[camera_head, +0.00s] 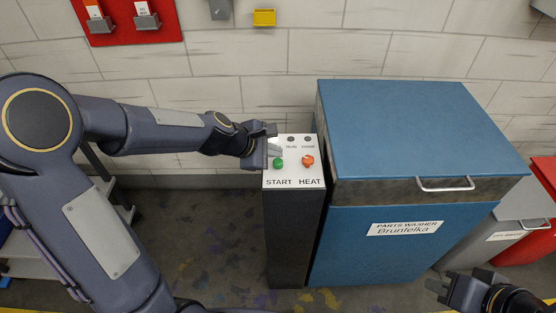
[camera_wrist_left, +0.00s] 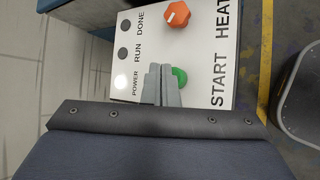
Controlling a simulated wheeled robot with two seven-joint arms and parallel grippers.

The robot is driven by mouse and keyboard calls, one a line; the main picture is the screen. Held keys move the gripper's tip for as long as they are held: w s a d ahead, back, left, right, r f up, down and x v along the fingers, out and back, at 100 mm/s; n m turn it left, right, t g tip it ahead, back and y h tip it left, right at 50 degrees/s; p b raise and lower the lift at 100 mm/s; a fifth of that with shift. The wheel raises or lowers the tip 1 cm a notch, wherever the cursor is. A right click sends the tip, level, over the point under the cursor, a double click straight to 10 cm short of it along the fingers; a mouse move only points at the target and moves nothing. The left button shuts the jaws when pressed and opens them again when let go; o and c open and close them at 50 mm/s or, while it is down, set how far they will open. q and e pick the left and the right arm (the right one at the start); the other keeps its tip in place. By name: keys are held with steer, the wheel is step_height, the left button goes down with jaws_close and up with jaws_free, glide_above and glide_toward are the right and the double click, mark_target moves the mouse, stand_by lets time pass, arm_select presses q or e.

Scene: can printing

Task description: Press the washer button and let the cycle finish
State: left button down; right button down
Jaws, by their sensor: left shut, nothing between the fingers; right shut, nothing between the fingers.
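The parts washer (camera_head: 400,240) is a blue cabinet with its lid (camera_head: 410,125) down and a light handle. To its left stands a dark pedestal with a white control panel (camera_head: 293,176). The panel has a green START button (camera_head: 278,163) and an orange HEAT knob (camera_head: 308,160). In the left wrist view the POWER lamp (camera_wrist_left: 120,81) is white; RUN and DONE are dark. My left gripper (camera_head: 275,148) is shut and empty over the panel beside the green button (camera_wrist_left: 180,76); contact cannot be told. My right gripper (camera_head: 437,287) is shut and empty at the lower right.
A grey bin (camera_head: 500,225) and a red box (camera_head: 545,180) stand right of the washer. A red board (camera_head: 125,20) and a yellow holder (camera_head: 264,17) are on the wall. A grey shelf (camera_head: 105,195) is behind my left arm. The floor before the pedestal is clear.

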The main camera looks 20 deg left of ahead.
mark_target(274, 163)
arm_select(q)
steer(key=shift+f, duration=0.1)
stand_by(0.7)
steer(key=shift+f+b, duration=0.35)
steer(key=shift+b, duration=0.05)
steer(key=shift+f+b, duration=0.8)
steer(key=shift+f, duration=0.1)
stand_by(0.8)
steer(key=shift+r, duration=0.1)
steer(key=shift+r+p, duration=1.25)
steer(key=shift+r, duration=0.1)
step_height(274, 163, up, 5)
steer(key=p, duration=0.5)
